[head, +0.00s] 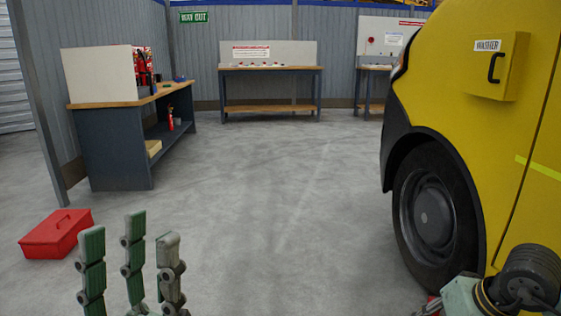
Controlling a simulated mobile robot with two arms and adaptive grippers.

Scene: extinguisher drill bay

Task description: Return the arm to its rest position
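My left gripper (132,240) stands at the bottom left with its green and grey fingers pointing up and spread apart. Nothing shows between them, and its palm is below the picture edge. My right arm shows at the bottom right, in front of the yellow vehicle. The pale green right gripper part (460,297) is cut off by the lower edge, and its fingers cannot be made out. A small patch of red shows beside it, too little to identify.
A red toolbox (57,236) lies on the floor left of my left gripper. A yellow vehicle (460,90) with a large wheel (432,215) fills the right side. A workbench (110,150) stands at the left, another bench (268,108) at the back. The middle floor is clear.

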